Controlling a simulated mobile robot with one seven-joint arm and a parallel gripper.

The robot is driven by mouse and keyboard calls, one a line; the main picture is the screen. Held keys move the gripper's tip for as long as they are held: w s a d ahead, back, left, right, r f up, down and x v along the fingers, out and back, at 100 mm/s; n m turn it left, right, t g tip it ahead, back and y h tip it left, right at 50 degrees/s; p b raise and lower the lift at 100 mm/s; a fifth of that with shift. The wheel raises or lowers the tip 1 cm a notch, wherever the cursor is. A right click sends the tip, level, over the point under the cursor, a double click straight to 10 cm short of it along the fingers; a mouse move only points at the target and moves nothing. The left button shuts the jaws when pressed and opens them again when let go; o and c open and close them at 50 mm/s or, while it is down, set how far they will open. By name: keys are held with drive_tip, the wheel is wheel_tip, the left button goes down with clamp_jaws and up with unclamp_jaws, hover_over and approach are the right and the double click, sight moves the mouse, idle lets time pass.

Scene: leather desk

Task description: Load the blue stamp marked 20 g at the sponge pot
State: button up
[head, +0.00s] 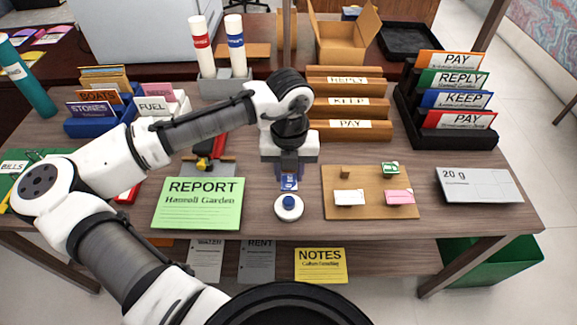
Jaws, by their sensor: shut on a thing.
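My gripper (289,178) points down over the desk, shut on a small blue stamp (289,184) with pale markings too small to read. The sponge pot (289,212) is a round white dish with a blue centre. It stands just below the stamp in the picture, near the desk's front edge. I cannot tell whether the stamp touches the pot. A grey-white panel (478,185) reading "20 g" lies at the right. A tan board (330,208) right of the pot bears a white envelope (349,197), a pink envelope (399,197) and a green stamp (390,168).
A green REPORT sheet (198,204) lies left of the pot. Wooden racks (346,109) labelled REPLY, KEEP and PAY stand behind the board. A black rack of coloured cards (450,130) stands at the back right. A small brown block (345,172) is on the board.

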sight(289, 195)
drive_tip(key=shift+f+b, duration=3)
drive_tip(key=shift+f, duration=0.55)
idle(0.4)
wheel_tip(289, 195, up, 7)
drive_tip(key=p, duration=0.7)
drive_tip(key=shift+r, duration=0.1)
idle(0.3)
wheel_tip(289, 195, down, 2)
drive_tip(key=shift+f+b, duration=0.1)
drive_tip(key=shift+b, duration=1)
